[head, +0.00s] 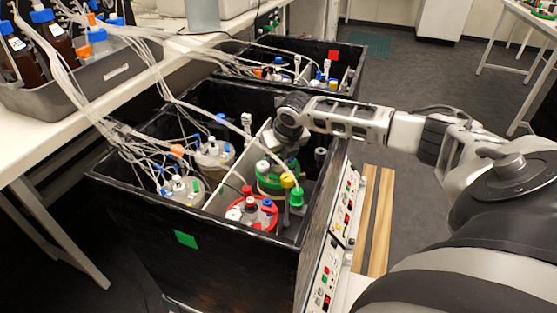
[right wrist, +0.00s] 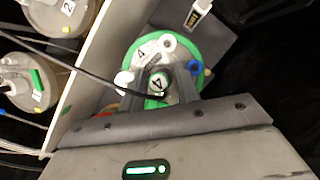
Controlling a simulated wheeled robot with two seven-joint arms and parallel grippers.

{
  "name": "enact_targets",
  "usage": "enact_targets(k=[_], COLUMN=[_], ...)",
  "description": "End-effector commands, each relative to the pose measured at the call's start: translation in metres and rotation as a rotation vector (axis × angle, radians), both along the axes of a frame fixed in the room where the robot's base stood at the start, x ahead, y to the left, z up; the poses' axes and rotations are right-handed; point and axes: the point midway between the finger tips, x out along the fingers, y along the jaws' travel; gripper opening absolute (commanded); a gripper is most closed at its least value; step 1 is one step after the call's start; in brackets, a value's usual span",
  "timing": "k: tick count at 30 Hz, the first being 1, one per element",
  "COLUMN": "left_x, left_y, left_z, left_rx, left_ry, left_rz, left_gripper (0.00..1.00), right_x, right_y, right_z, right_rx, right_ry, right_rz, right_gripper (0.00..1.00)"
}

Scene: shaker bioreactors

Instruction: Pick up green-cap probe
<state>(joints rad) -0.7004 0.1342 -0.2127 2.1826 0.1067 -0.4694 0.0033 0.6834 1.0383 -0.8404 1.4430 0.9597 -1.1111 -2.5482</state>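A round vessel with a green rim (head: 268,183) sits in the near black bin, below my right gripper (head: 287,140). The vessel (right wrist: 205,58) also shows in the right wrist view, marked 4. A probe with a green body and a pale, labelled top (right wrist: 156,86) stands at its middle. My right gripper's fingers (right wrist: 155,92) point down on either side of this probe, with a gap visible between them; I see no clear grip. A green cap (head: 296,197) also shows in the head view beside the green vessel. My left gripper is not in view.
A red-rimmed vessel (head: 262,218) stands in front, and pale-lidded vessels (head: 181,190) stand left of a grey divider (head: 229,178). Bundled tubes cross the near bin (head: 135,205). A second bin (head: 345,57) lies behind. A table (head: 95,100) borders the left.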

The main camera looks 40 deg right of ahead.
Motion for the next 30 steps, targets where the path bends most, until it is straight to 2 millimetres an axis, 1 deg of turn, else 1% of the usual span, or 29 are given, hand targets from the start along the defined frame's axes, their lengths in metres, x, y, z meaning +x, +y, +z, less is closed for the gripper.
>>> enact_targets(k=[2, 3, 6, 16, 19, 23, 27, 30], left_x=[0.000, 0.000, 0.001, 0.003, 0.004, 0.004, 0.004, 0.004], left_y=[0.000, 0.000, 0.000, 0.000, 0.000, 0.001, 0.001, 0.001], left_z=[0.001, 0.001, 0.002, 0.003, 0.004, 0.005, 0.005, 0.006], left_rx=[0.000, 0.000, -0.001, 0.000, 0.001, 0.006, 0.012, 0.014], left_ry=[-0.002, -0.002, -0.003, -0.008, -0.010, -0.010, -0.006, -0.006], left_rz=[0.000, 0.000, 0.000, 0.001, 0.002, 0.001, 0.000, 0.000], left_gripper=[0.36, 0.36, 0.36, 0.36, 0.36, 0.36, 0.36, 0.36], right_x=[0.000, 0.000, 0.000, 0.000, 0.001, 0.001, 0.001, 0.001], right_y=[0.000, 0.000, 0.000, 0.000, 0.000, -0.001, 0.000, 0.000], right_z=[0.001, 0.001, 0.001, 0.002, 0.009, 0.032, 0.062, 0.080], right_rx=[0.000, 0.000, 0.000, 0.000, 0.000, -0.001, 0.000, 0.000], right_ry=[-0.001, -0.001, -0.001, -0.002, -0.004, -0.006, -0.006, -0.005], right_rz=[0.000, 0.000, 0.000, -0.001, -0.001, -0.001, -0.001, -0.001], right_gripper=[0.32, 0.29, 0.03, 0.03, 0.03, 0.03, 0.03, 0.03])
